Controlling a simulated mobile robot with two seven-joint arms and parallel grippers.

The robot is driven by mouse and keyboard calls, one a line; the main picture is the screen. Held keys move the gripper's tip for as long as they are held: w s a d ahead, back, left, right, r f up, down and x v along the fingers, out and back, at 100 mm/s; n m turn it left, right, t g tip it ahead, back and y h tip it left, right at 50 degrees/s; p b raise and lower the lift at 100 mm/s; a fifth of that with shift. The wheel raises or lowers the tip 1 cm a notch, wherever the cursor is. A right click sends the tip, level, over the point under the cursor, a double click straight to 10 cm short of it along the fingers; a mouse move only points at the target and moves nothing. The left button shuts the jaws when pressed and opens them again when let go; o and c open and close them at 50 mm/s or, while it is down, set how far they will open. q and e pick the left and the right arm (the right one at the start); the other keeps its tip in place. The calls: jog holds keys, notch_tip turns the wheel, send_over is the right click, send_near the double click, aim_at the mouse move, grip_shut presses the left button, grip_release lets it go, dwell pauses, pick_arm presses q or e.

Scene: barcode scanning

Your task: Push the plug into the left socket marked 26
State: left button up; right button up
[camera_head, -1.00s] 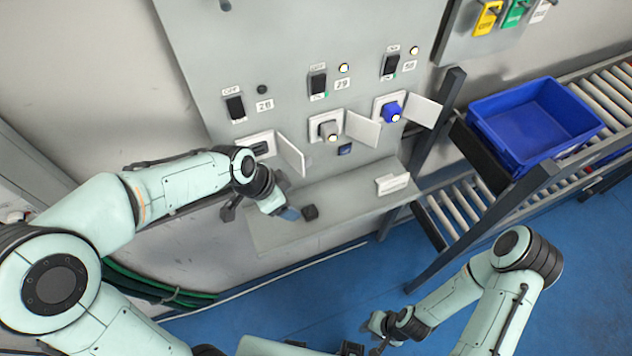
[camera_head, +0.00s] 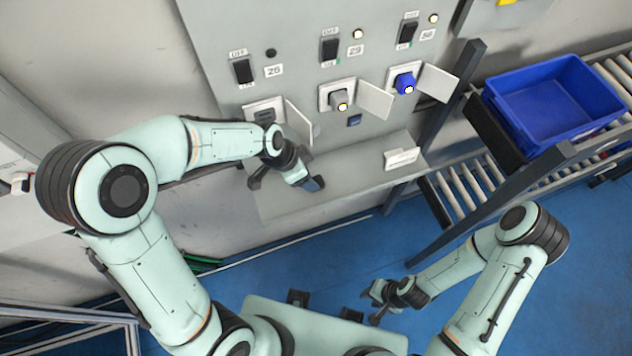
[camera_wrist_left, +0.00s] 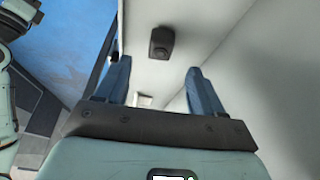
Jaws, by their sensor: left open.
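The left socket (camera_head: 264,113) sits under the label 26 (camera_head: 273,71), its white cover (camera_head: 299,124) swung open to the right. My left forearm partly covers the socket's lower edge. The black plug (camera_wrist_left: 161,41) lies on the grey shelf in the left wrist view, beyond and between my left fingertips, not touching them. In the head view the plug is hidden by my left gripper (camera_head: 287,181), which is over the shelf. My left gripper is open and empty, and its fingers also show in the left wrist view (camera_wrist_left: 157,75). My right gripper (camera_head: 382,304) hangs low, apparently open and empty.
The shelf (camera_head: 350,174) carries a white block (camera_head: 401,158). A blue crate (camera_head: 556,103) and roller conveyor stand right.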

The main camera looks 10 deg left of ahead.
pick_arm(q)
jog(key=shift+w+d+f, duration=0.15)
jog(key=shift+w+f, duration=0.05)
jog(key=shift+f, duration=0.35)
jog(key=shift+x, duration=2.65)
jog(key=shift+c, duration=0.3)
jog(key=c, duration=1)
jog(key=shift+r, duration=0.1)
